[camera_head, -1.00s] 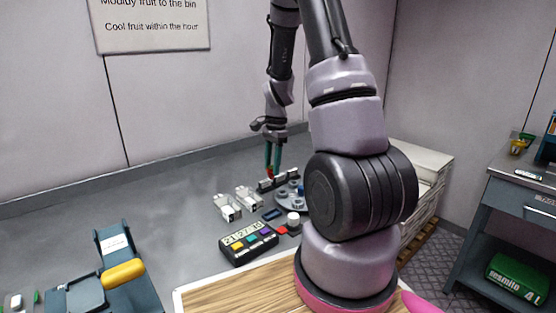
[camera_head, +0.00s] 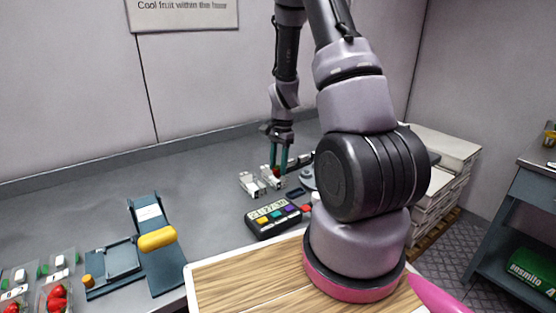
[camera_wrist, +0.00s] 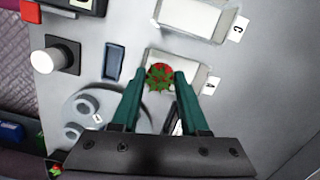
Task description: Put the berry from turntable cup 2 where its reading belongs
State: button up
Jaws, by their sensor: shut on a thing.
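My gripper (camera_head: 278,168) is shut on a red berry (camera_wrist: 159,77) with green leaves, held between the teal fingertips. The berry also shows small in the head view (camera_head: 276,173). In the wrist view the berry overlaps a pale open holder (camera_wrist: 191,72), and its height above it is hard to judge. A second pale holder (camera_wrist: 188,18) lies beside it; both have small label cards. The turntable (camera_wrist: 85,108) with grey cups is at the lower left of the wrist view, and my arm hides much of it in the head view.
A timer box (camera_head: 273,218) with coloured buttons stands in front of the holders. A blue-grey stand (camera_head: 150,240) with a yellow cylinder (camera_head: 157,239) is at left. Clear punnets (camera_head: 55,295) with red berries sit at the far left. Grey counter between is free.

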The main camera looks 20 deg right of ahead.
jog(key=shift+f, duration=0.3)
jog(key=o, duration=0.7)
jog(key=shift+o, duration=0.2)
jog(key=shift+r, duration=3.05)
